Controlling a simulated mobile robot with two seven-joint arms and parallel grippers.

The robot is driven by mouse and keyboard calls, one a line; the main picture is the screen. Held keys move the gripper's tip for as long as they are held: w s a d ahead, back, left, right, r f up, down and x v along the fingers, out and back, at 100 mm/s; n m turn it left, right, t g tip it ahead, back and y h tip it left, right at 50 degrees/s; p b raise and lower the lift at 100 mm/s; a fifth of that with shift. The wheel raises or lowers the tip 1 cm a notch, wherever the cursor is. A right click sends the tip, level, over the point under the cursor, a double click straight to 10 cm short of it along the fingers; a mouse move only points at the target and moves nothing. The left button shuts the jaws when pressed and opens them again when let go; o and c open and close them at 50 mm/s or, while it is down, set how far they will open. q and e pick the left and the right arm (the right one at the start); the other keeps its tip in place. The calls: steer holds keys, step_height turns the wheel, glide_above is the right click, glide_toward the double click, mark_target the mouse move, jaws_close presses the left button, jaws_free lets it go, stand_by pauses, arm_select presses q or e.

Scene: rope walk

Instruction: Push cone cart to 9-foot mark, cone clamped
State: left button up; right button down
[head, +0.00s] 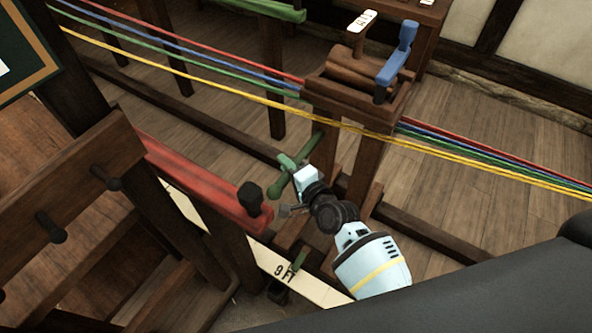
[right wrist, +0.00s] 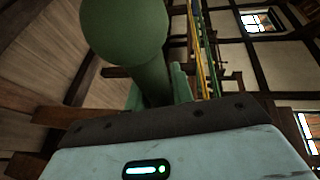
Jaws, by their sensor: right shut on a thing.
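The cone cart (head: 362,80) stands at upper middle, a wooden block on dark posts with a blue lever (head: 397,62) tilted up on top. I cannot tell from the lever whether the cone is clamped. Red, blue, green and yellow strands run to the cart from both sides. My right gripper (head: 292,186) is shut on the cart's green handle (head: 306,153). The handle's round green end (right wrist: 125,30) fills the top of the right wrist view. The 9 FT mark (head: 284,272) is on a cream strip below, with a small green pointer (head: 299,259) beside the lettering. My left gripper is out of view.
A red beam (head: 200,178) with a dark knob ends left of my right gripper. A wooden frame with dark pegs (head: 106,178) stands at left. A dark floor rail (head: 430,238) runs beneath the cart. Bare plank floor (head: 470,110) lies behind.

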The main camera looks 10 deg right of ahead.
steer(key=shift+w+a, duration=0.85)
steer(key=shift+w, duration=0.05)
steer(key=c, duration=1.2)
jaws_free()
steer(key=shift+s+d, duration=0.1)
steer(key=v, duration=0.7)
steer(key=shift+s+p, duration=0.35)
steer(key=shift+p, duration=0.1)
steer(key=shift+d+r, duration=0.1)
